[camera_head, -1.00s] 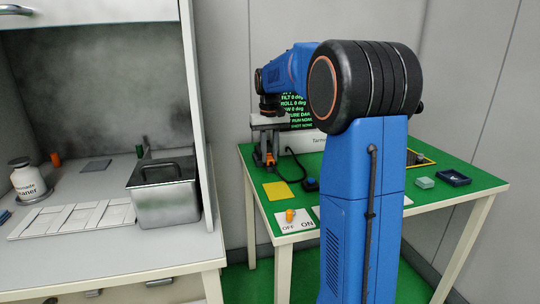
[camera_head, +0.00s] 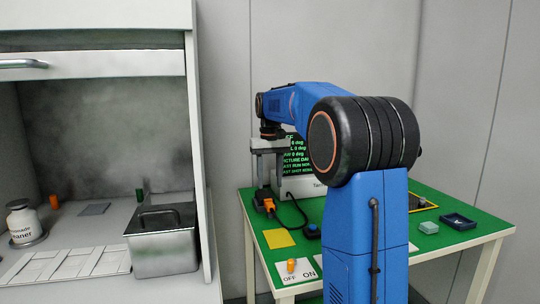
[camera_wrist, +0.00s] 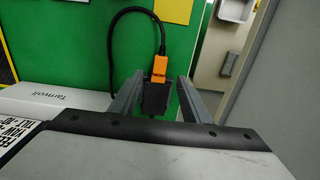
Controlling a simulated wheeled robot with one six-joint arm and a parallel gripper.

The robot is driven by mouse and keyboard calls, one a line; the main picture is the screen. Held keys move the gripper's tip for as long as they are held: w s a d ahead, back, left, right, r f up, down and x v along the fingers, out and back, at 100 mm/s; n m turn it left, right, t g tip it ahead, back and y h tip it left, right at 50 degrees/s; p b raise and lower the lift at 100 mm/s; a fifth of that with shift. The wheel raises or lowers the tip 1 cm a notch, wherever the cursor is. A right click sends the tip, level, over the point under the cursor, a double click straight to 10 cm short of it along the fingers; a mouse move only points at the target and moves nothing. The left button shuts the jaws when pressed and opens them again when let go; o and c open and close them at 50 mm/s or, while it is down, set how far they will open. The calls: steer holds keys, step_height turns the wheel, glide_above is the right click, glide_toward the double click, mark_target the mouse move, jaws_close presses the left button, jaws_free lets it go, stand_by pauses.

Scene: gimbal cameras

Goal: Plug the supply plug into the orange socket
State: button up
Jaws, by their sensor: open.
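An orange connector piece (camera_head: 268,205) stands on the green bench beside the instrument. It also shows in the wrist view (camera_wrist: 160,67), joined to or touching a dark block (camera_wrist: 155,97). A black cable (camera_wrist: 130,10) loops from this pair towards the instrument. I cannot tell which piece is the supply plug and which the socket, or how deeply they are mated. My gripper (camera_head: 268,180) is open, pointing down just above the orange piece. In the wrist view its fingers (camera_wrist: 160,78) lie on either side of the pair, with gaps to both.
The white instrument (camera_head: 305,187) with a green-text screen stands close to the gripper. A yellow pad (camera_head: 278,238), an OFF/ON switch plate (camera_head: 292,272) and a small dark box (camera_head: 312,231) lie in front. A teal block (camera_head: 429,228) and blue tray (camera_head: 459,221) are at right.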

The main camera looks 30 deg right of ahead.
step_height(320, 180, up, 10)
stand_by(0.4)
steer(key=shift+d, duration=0.15)
stand_by(0.7)
